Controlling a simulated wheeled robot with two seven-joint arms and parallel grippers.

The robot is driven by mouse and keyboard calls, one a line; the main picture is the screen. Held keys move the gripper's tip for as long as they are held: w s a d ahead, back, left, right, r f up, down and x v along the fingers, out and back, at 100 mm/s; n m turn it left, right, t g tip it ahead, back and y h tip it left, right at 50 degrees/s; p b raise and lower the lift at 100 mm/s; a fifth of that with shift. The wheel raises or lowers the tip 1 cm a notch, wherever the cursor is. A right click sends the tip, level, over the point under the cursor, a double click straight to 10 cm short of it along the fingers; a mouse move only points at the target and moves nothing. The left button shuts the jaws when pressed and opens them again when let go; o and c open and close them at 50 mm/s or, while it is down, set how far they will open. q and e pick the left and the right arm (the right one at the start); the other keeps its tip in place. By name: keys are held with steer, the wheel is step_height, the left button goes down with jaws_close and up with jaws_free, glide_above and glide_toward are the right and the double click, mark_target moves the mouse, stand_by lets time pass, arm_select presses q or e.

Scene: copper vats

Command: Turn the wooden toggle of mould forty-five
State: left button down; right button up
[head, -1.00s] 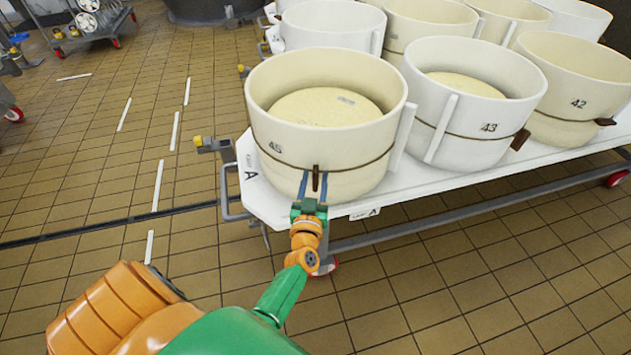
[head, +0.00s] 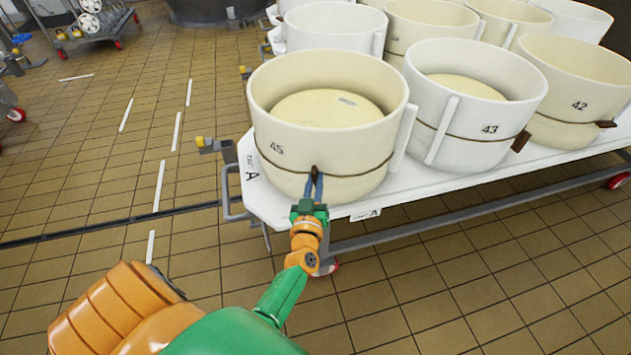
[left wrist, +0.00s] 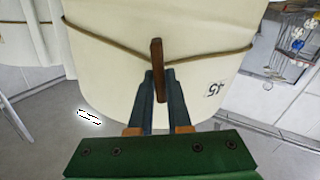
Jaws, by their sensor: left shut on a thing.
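Mould forty-five (head: 330,165) is a cream round mould at the near left corner of the white table, with a pale cheese inside. A brown cord runs around it and meets at a small wooden toggle (head: 315,170) on its front. My left gripper (head: 315,185) is shut on the toggle's lower part. My right gripper is in neither view.
Mould 43 (head: 470,140) stands close on the right, its wooden toggle sticking out at its right side. Mould 42 (head: 575,85) and several others fill the white wheeled table (head: 255,195).

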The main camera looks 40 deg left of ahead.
arm_select(q)
steer(key=n, duration=0.3)
steer(key=shift+a+n, duration=0.1)
steer(key=shift+n, duration=0.3)
steer(key=shift+s+a+f+n+b, duration=0.1)
steer(key=shift+n+b, duration=0.3)
steer(key=shift+n, duration=1.55)
steer(key=shift+w+f+n+b, duration=0.15)
steer(key=shift+n+b, duration=0.3)
steer(key=shift+n, duration=1.45)
steer(key=shift+s+a+f+n+b, duration=0.15)
steer(key=shift+n+b, duration=0.25)
steer(key=shift+n, duration=1.55)
steer(key=shift+d, duration=0.1)
steer(key=c, duration=0.9)
jaws_free()
steer(key=shift+o, duration=0.2)
